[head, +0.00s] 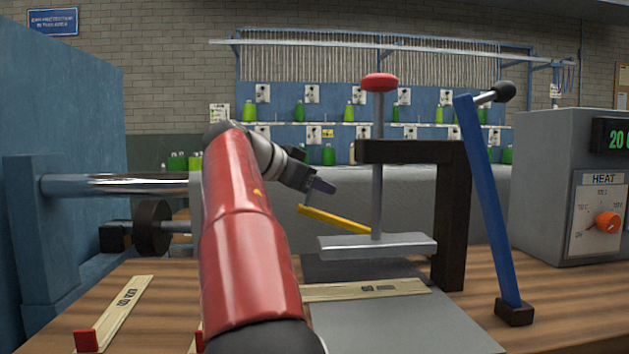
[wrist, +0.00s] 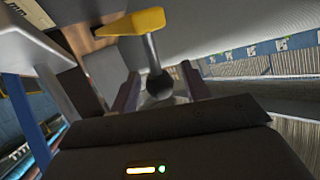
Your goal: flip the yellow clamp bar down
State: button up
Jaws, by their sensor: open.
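The yellow clamp bar (head: 335,220) slants in the head view, its left end raised and its right end near the clamp's upright post. In the wrist view the yellow part (wrist: 130,22) is at the top, with a grey stem and a dark round knob (wrist: 158,82) extending toward me. My gripper (head: 320,186) is just above the bar's left end. Its fingers are apart, one on each side of the knob in the wrist view. I cannot tell whether either finger touches it. The knob is not clearly visible in the head view.
The press has a red top knob (head: 379,82), a grey plate (head: 377,245) and a dark frame (head: 452,215). A blue lever (head: 488,195) stands right of it, before the grey heat box (head: 560,185). Wooden strips (head: 122,312) lie on the table.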

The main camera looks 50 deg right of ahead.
jog(key=shift+c, duration=0.4)
grip_shut()
notch_tip(320, 180, down, 8)
jog(key=w+a+h+b, duration=0.1)
jog(key=w+a+b, duration=0.1)
jog(key=b, duration=0.6)
jog(key=shift+w+a+r+n+b, duration=0.15)
jog(key=shift+a+n+b, duration=0.15)
jog(key=shift+b, duration=0.05)
jog(key=shift+o, duration=0.4)
grip_release()
jog(key=shift+r, duration=0.1)
jog(key=v, duration=0.7)
jog(key=shift+a, duration=0.4)
jog(key=shift+w+r, duration=0.1)
jog(key=shift+r, duration=0.05)
